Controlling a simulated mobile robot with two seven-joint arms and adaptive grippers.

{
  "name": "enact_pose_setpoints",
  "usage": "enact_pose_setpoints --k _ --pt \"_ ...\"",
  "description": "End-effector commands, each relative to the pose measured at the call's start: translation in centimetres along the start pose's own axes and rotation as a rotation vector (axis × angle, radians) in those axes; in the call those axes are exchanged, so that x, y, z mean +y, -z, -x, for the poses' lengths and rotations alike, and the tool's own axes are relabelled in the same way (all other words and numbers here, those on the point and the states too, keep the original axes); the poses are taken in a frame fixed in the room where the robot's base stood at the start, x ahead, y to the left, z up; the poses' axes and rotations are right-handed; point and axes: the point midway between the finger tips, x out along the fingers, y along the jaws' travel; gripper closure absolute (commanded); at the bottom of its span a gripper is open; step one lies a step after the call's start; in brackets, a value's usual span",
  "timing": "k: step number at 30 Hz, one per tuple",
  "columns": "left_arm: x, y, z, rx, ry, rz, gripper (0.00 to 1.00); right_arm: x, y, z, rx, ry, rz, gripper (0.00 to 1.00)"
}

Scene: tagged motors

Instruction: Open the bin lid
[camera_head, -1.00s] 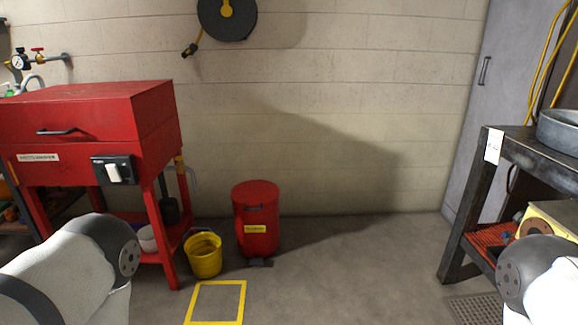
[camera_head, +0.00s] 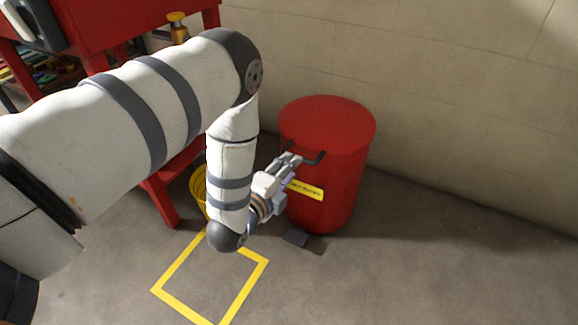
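The red bin (camera_head: 340,195) stands upright on the floor near the wall. Its round red lid (camera_head: 328,120) lies flat on top and looks closed. A dark handle (camera_head: 316,158) sticks out at the lid's front edge. My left arm reaches in from the left, and my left gripper (camera_head: 296,160) is right at the handle. Its fingers are small and overlap the handle, so I cannot tell whether they grip it. A yellow label and a dark foot pedal (camera_head: 297,237) show on the bin's front. My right gripper is not in view.
A red workbench (camera_head: 90,25) stands at the upper left. A yellow bucket (camera_head: 198,186) is partly hidden behind my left arm. A yellow square (camera_head: 257,271) is marked on the floor. The floor to the right is clear.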

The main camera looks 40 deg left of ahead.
Motion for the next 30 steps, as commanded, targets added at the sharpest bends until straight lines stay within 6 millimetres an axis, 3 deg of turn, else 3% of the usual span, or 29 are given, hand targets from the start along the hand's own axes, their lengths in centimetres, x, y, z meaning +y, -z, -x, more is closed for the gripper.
enact_pose_setpoints --k 3,9,19,23,30 --pt "0.7 -0.1 -3.1 -0.002 -0.003 0.001 0.69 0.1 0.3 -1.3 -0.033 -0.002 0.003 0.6" --pt "0.5 0.0 -6.2 -0.001 -0.006 0.001 0.69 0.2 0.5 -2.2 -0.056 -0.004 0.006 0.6" --pt "0.2 0.0 -6.8 0.0 -0.005 0.002 0.69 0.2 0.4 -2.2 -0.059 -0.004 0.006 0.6" --pt "0.2 0.0 -6.8 0.0 -0.006 0.002 0.98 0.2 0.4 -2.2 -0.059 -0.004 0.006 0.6" --pt "0.2 0.1 -6.7 0.001 -0.006 0.002 1.0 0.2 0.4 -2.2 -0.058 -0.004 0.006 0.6"
